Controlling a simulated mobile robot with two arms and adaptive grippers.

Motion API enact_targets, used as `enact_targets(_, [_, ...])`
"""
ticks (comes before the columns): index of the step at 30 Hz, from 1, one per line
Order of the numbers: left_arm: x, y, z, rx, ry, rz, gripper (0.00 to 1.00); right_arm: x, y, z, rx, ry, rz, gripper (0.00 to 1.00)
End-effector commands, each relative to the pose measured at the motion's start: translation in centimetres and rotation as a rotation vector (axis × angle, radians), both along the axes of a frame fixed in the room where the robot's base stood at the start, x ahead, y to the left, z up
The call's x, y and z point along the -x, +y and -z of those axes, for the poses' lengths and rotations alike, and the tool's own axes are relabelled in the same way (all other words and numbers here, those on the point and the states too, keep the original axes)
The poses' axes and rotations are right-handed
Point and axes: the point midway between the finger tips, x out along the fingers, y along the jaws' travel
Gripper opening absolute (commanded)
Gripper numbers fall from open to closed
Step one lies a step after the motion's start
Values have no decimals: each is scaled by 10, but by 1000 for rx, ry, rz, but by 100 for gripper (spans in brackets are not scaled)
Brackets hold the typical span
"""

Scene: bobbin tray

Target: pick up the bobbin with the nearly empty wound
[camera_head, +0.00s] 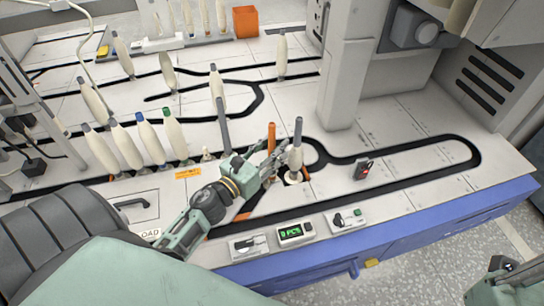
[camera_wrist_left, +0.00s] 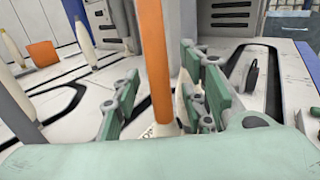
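A bare orange tube (camera_head: 271,138) stands at the near track loop, its lower part hidden behind my left gripper. In the left wrist view the orange tube (camera_wrist_left: 155,65) rises between the fingers, with a pale speckled patch at its foot. My left gripper (camera_head: 281,163) is open, its fingers on either side of the tube; I cannot tell whether they touch it. A grey-topped bobbin (camera_head: 297,135) with a short white wound stands just right of the fingertips. A part of my right arm or gripper (camera_head: 505,285) shows at the lower right corner.
Several full white bobbins stand in a row to the left, one with a blue top (camera_head: 150,138). A grey tube (camera_head: 222,125) stands behind the gripper. A small black block (camera_head: 362,170) and a control box (camera_head: 295,232) are nearby. The track area at right is mostly clear.

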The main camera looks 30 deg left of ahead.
Motion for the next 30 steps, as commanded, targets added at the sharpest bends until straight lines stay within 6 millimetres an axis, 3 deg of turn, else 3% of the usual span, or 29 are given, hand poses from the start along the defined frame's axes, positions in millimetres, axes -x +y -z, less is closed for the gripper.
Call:
enact_targets(7, [-1,0,0,0,1,0,38,0,0,0,0,0,0,0])
enact_targets(20, [-1,0,0,0,1,0,0,0,0,0,0,0,0,0])
enact_targets(30, [-1,0,-1,-1,1,0,0,0,0,-1,0,1,0,0])
